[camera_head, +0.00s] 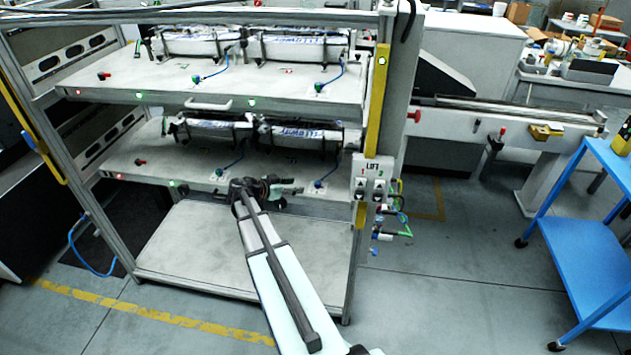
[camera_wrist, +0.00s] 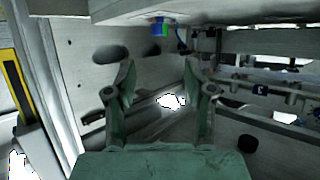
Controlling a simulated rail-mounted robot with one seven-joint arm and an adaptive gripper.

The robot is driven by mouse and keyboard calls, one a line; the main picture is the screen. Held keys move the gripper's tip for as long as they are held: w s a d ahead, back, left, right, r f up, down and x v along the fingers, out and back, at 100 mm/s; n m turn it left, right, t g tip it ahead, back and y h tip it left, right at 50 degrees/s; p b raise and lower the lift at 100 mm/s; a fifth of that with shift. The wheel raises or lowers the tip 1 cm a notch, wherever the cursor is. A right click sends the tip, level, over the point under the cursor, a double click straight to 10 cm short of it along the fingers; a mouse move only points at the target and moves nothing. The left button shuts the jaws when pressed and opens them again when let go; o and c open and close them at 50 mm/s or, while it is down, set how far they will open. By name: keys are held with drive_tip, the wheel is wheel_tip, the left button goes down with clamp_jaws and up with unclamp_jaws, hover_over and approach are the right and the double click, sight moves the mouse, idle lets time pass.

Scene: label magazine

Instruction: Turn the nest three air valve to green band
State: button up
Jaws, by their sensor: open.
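My gripper (camera_head: 290,188) is at the front edge of the lower shelf (camera_head: 120,160), right of its middle. In the wrist view its two fingers (camera_wrist: 160,88) stand apart with nothing between them. A small blue and green part with a red spot (camera_wrist: 160,27) shows beyond the fingers, against a pale slab at the top. I cannot tell whether it is the nest three valve. On the lower shelf a small red fitting (camera_head: 140,161) sits at the left, and a blue hose fitting (camera_head: 318,184) sits right of my gripper. Nest numbers and valve bands are too small to read.
Dark-framed magazines with white-blue packs (camera_head: 290,140) stand behind on the lower shelf. The upper shelf (camera_head: 150,78) overhangs it. A post with a yellow strip (camera_head: 376,95) and a lift control box (camera_head: 372,185) stand at the right. The bottom shelf (camera_head: 200,250) is bare.

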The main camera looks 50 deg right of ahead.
sight(317, 183)
drive_tip(key=p+x, duration=0.3)
drive_tip(key=x, duration=0.6)
drive_tip(key=shift+d, duration=0.1)
drive_tip(key=shift+p+x, duration=0.35)
drive_tip(key=shift+x, duration=0.5)
drive_tip(key=shift+f, duration=0.15)
drive_tip(key=shift+s, duration=0.1)
clamp_jaws()
